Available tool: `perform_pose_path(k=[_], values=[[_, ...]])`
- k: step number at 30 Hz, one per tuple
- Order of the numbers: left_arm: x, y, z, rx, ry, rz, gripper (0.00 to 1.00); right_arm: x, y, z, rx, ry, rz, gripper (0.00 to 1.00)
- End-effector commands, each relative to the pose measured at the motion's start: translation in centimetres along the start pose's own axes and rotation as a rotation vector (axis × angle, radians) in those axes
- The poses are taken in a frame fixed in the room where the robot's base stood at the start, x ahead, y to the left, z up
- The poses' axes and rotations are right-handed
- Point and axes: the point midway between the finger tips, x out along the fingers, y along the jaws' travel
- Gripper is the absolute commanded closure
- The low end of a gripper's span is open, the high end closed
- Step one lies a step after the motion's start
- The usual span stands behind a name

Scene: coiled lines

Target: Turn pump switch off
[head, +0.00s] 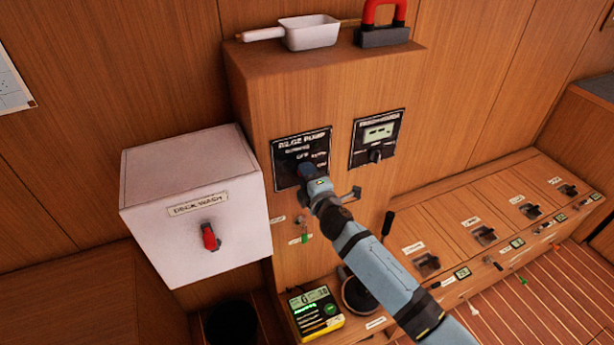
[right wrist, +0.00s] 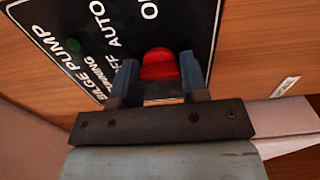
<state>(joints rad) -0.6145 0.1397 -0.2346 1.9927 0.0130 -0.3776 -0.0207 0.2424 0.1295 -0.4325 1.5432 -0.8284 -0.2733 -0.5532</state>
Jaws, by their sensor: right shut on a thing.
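The black bilge pump panel (head: 287,150) is on the front of the wooden cabinet, with the words RUNNING, OFF, AUTO and ON. It also fills the top of the right wrist view (right wrist: 100,22), with a dark green lamp (right wrist: 73,46) by RUNNING. My right gripper (head: 307,172) is at this panel and hides its switch in the head view. In the right wrist view the gripper's two fingers (right wrist: 160,84) are shut on the red switch knob (right wrist: 159,64), one on each side. Which label the knob points to cannot be told. My left gripper is out of view.
A white deck wash box (head: 165,235) with a red knob (head: 209,237) juts out left of the panel. A second panel (head: 376,138) is to the right. A white scoop (head: 309,32) and a red-handled thing (head: 383,33) lie on the cabinet top.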

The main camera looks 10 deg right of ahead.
Motion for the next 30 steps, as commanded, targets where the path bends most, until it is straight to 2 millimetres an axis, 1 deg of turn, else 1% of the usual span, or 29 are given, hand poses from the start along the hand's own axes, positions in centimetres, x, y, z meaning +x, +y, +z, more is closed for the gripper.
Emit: perform_pose_path(k=[10,11,12,13,14,23,26,29,30], values=[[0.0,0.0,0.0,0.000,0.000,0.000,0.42,0.0,0.0,0.0,-0.005,-0.001,0.000,0.83],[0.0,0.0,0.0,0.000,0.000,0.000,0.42,0.0,0.0,0.0,-0.005,-0.001,0.000,0.53],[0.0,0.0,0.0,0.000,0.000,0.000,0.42,0.0,0.0,0.0,-0.004,-0.001,0.000,0.44],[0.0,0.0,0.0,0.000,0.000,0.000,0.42,0.0,0.0,0.0,-0.004,-0.001,0.000,0.37],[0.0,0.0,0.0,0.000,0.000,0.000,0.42,0.0,0.0,0.0,-0.004,-0.001,0.000,0.34],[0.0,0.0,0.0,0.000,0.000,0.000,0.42,-0.2,0.0,0.0,-0.003,0.000,0.000,0.34],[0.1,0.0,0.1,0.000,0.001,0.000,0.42,-1.1,-0.1,0.0,-0.003,-0.001,0.000,0.34],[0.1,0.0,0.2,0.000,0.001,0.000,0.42,-2.9,-0.1,0.1,-0.004,0.000,0.000,0.34],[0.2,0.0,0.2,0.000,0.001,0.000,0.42,-3.8,-0.2,0.1,-0.004,0.000,-0.001,0.34]])
